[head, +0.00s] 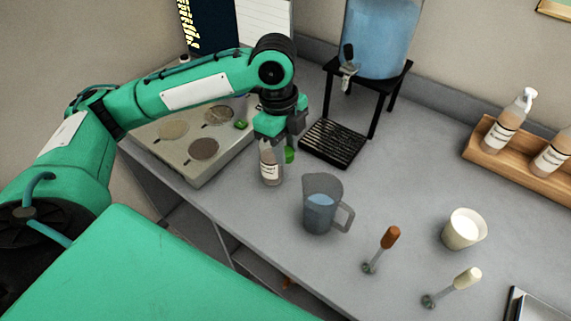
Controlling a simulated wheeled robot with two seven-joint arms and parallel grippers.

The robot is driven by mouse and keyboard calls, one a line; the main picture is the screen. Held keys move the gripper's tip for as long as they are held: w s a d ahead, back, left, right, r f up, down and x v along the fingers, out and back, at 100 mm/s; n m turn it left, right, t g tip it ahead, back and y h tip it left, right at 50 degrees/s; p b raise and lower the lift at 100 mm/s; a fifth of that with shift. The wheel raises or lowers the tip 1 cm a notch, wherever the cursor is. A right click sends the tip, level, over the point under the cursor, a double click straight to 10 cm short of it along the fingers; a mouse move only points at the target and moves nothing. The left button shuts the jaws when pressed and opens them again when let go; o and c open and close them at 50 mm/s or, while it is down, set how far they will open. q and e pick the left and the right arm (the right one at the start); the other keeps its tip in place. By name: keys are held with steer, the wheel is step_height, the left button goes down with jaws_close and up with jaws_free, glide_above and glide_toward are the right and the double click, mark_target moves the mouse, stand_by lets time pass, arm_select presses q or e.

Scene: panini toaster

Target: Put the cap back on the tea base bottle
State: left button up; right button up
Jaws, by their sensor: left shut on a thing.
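A clear bottle with a white label (269,167), apparently the tea base bottle, is directly below my left gripper (279,148). It looks roughly upright, beside the front right edge of the grey tray. My left gripper points down and is shut at the bottle's upper part. A green fingertip shows along the bottle's right side. The gripper covers the bottle's top, so I cannot tell whether a cap is on it. I also cannot tell whether its base touches the counter. A small green piece (240,124) lies on the tray; I cannot tell what it is. My right gripper is out of view.
The grey tray (190,169) has round recesses. A grey jug (323,210) stands right of the bottle. A blue dispenser (382,40) and black drip grate (333,143) are behind. Two small tools (389,239) (466,279), a white cup (463,229) and a wooden bottle rack (484,150) are farther right.

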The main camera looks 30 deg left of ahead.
mark_target(271, 154)
arm_select(q)
steer(key=shift+r, duration=0.7)
steer(key=shift+f, duration=0.1)
steer(key=shift+f+n, duration=0.65)
steer(key=shift+n, duration=0.35)
step_height(271, 154, down, 10)
steer(key=n+t+y, duration=0.1)
steer(key=n, duration=1.6)
steer(key=shift+s+d+f+n+t, duration=0.15)
steer(key=shift+s+d+n+t, duration=0.2)
steer(key=shift+d, duration=0.1)
